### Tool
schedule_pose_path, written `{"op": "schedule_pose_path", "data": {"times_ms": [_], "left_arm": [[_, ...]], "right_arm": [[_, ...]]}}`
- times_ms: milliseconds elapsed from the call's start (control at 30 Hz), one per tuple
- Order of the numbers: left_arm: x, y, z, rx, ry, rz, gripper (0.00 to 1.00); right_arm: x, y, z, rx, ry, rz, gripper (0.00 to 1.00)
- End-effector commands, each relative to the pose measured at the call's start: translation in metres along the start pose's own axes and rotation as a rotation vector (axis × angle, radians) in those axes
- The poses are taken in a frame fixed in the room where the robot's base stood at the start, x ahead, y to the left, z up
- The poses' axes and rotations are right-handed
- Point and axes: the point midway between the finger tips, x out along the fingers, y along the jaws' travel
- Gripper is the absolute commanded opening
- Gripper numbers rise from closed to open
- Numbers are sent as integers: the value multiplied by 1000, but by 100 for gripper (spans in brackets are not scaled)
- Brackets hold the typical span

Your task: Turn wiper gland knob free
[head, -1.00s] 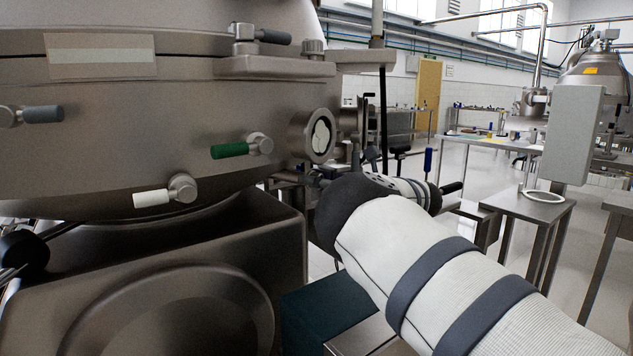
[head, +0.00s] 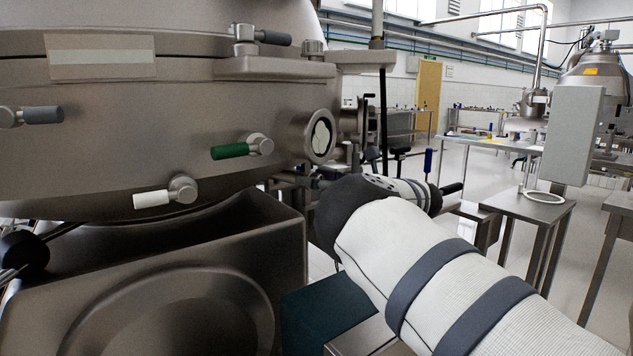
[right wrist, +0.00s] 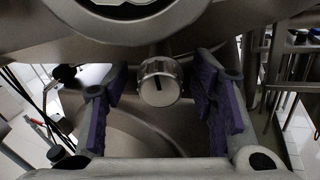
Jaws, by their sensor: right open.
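My right gripper (right wrist: 160,97) is open, with purple-padded fingers to the left and right of the knob and a visible gap on each side. No contact shows. In the head view, my right arm reaches to below the machine's round sight glass (head: 320,137); the arm hides the knob and most of the gripper.
The large steel separator (head: 120,120) fills the left, with a green handle (head: 230,151) and a white handle (head: 152,199) sticking out near my right arm. A steel housing (head: 270,240) stands below. A small table (head: 530,205) is at the right.

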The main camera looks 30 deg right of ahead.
Motion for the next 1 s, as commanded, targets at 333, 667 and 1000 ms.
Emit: {"op": "schedule_pose_path", "data": {"times_ms": [333, 667, 1000], "left_arm": [[0, 0, 0, 0, 0, 0, 40], [0, 0, 0, 0, 0, 0, 40], [0, 0, 0, 0, -1, 0, 40]], "right_arm": [[-77, -2, 0, 0, -1, -6, 52], [-120, 0, 1, 0, -2, 0, 52], [-119, 0, 0, -1, -1, 0, 52]]}}
